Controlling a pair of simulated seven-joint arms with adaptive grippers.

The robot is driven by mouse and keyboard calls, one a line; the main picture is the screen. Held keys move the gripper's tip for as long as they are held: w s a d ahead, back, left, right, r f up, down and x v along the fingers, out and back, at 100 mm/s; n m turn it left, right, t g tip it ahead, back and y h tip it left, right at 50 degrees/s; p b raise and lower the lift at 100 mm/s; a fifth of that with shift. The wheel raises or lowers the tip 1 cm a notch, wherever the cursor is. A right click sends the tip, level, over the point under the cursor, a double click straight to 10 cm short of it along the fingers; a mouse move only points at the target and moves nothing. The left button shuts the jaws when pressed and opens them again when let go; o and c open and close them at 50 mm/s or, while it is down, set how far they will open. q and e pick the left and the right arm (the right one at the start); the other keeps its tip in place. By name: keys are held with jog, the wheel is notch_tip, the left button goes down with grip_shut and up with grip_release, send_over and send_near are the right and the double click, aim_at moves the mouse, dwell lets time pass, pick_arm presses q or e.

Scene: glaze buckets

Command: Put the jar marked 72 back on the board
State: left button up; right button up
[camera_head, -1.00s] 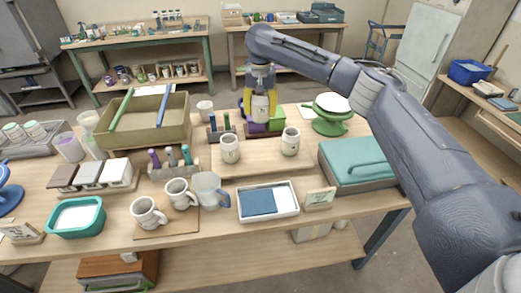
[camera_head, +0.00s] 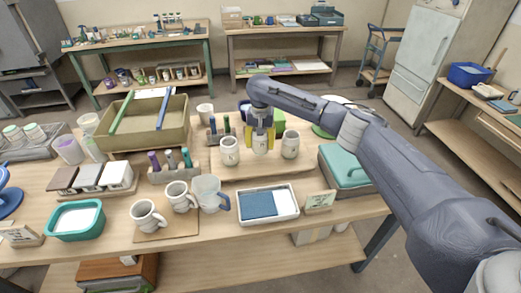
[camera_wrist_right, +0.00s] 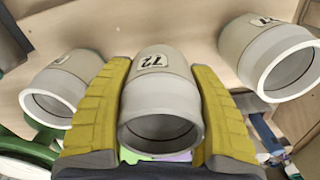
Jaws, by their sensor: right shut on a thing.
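The pale grey jar marked 72 (camera_wrist_right: 160,85) sits between the yellow fingers of my right gripper (camera_wrist_right: 160,110), which is shut on it. In the head view the jar (camera_head: 260,145) is upright over the wooden board (camera_head: 265,169), held by the gripper (camera_head: 261,137) from above. It is in the gap between two similar jars, one on the left (camera_head: 229,152) and one on the right (camera_head: 290,146), and apart from both. I cannot tell whether its base touches the board. My left gripper is not in view.
The teal case (camera_head: 345,166) is right of the board. In front are a white tray with blue cloth (camera_head: 268,204), a glass jug (camera_head: 207,194) and two mugs. A marker holder (camera_head: 172,168) and an olive bin (camera_head: 150,125) stand to the left.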

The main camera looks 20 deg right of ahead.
aim_at(261, 149)
jog(key=shift+f, duration=1.7)
jog(key=shift+f, duration=0.1)
jog(key=o, duration=1.4)
jog(key=shift+o, duration=0.2)
notch_tip(261, 149, up, 12)
jog(key=shift+r, duration=0.1)
